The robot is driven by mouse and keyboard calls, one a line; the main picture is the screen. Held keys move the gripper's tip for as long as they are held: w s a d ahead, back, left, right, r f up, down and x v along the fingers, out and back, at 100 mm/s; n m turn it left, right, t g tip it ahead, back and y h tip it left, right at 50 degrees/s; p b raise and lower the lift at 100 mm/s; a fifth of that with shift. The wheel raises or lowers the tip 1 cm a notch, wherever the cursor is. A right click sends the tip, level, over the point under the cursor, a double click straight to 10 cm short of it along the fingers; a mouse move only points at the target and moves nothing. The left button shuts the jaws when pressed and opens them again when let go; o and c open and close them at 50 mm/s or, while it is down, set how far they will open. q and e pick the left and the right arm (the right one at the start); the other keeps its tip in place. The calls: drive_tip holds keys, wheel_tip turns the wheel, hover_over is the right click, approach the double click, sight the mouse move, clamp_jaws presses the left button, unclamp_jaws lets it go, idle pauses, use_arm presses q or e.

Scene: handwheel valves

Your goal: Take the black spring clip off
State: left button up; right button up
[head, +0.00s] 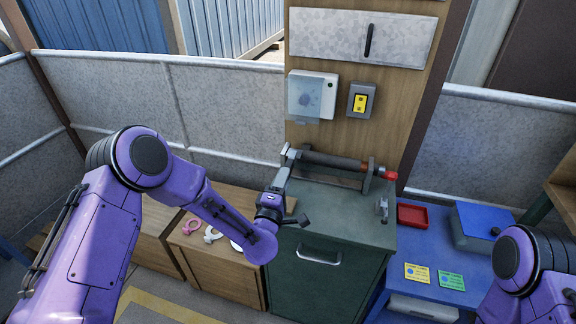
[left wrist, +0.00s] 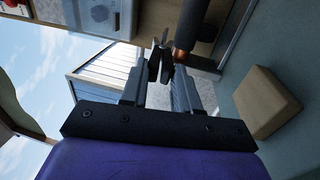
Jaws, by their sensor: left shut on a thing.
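My left gripper (head: 286,172) is at the left end of the dark bar (head: 332,159), which lies in a stand on top of the green cabinet (head: 345,215). In the left wrist view its fingers (left wrist: 160,85) are shut on the small black spring clip (left wrist: 158,62), whose prongs point away from me. The dark bar (left wrist: 193,25) with a copper-coloured end shows just to the right of the clip. I cannot tell whether the clip still touches the bar. In the head view the clip is too small to make out. My right gripper is out of view.
A wooden cabinet (head: 222,262) with pink and white rings (head: 190,226) stands left. A blue table at right holds a red tray (head: 412,215), a blue box (head: 480,226) and two cards. A tan block (left wrist: 267,102) lies near the gripper. A grey clamp (head: 382,208) stands on the green cabinet.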

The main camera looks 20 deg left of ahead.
use_arm(q)
drive_tip(key=shift+s, duration=0.1)
drive_tip(key=shift+s+f, duration=0.15)
drive_tip(key=shift+s, duration=0.55)
drive_tip(key=shift+s+f, duration=0.1)
drive_tip(key=shift+s, duration=0.55)
drive_tip(key=shift+s+f+b, duration=0.2)
drive_tip(key=shift+s+b, duration=0.15)
drive_tip(key=shift+s, duration=0.3)
drive_tip(key=shift+s+f+b, duration=0.15)
drive_tip(key=shift+s+b, duration=0.2)
drive_tip(key=shift+s, duration=0.3)
drive_tip(key=shift+s+a, duration=0.1)
drive_tip(key=shift+s, duration=0.55)
